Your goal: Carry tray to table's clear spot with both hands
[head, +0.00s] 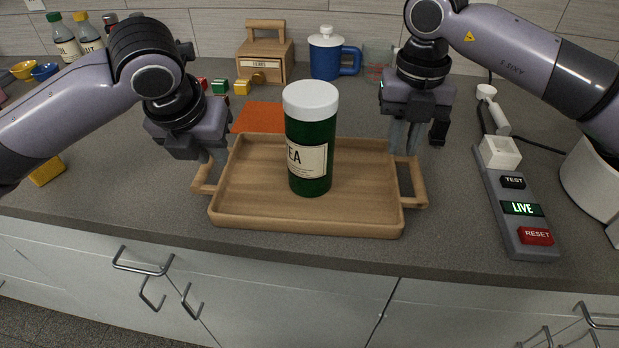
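A wooden tray (370,216) with a handle at each end lies on the grey counter near its front edge. A green canister with a white lid (311,125) stands upright in it, its label partly reading "EA". My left gripper (212,168) points down at the tray's left handle (203,181); its fingers overlap the handle's far part, and I cannot tell whether they grip it. My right gripper (404,150) points down at the far end of the right handle (416,188). A gap shows between its two fingers, and no grip on the handle is visible.
An orange mat (258,117) lies behind the tray, partly hidden. A wooden box (265,58), small colored blocks (242,87) and a blue mug (325,58) stand farther back. A button panel (515,215) is at right, a yellow block (47,171) at left.

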